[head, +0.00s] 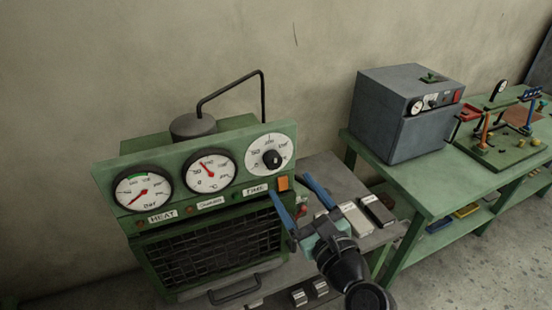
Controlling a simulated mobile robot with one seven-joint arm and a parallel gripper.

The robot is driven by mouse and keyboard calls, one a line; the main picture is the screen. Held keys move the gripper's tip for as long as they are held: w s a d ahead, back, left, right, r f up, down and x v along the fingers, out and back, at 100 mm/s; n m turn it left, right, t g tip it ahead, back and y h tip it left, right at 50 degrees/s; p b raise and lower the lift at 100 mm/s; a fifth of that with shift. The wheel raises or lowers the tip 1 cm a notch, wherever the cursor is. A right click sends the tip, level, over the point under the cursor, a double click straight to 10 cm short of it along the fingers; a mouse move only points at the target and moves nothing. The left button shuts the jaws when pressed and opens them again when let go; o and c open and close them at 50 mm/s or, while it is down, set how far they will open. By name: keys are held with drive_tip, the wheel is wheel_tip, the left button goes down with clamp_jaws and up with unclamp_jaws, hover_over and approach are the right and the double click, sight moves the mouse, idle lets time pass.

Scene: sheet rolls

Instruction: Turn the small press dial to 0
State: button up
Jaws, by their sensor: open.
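A green press (110,170) with a dark grille stands at the left. Its upper panel carries two round gauges and, at the right above the TIME label, a white dial (257,143) with a black knob (272,158). The dial's numbers are too small to read surely, so I cannot tell its setting. My gripper (291,185) has two blue fingers spread apart with nothing between them. It is below and right of the knob, in front of the panel's right end, and appears clear of the knob.
An orange switch (283,184) sits at the panel's right end, close to the fingertips. A grey box (385,115) with small dials and a red button stands on a green table (445,178) at the right. Light and dark blocks lie on the grey surface beside the press.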

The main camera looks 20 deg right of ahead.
sight(275, 164)
drive_tip(key=w+p, duration=0.1)
drive_tip(key=w, duration=0.7)
drive_tip(key=shift+w+a, duration=0.15)
drive_tip(key=shift+w, duration=0.25)
clamp_jaws()
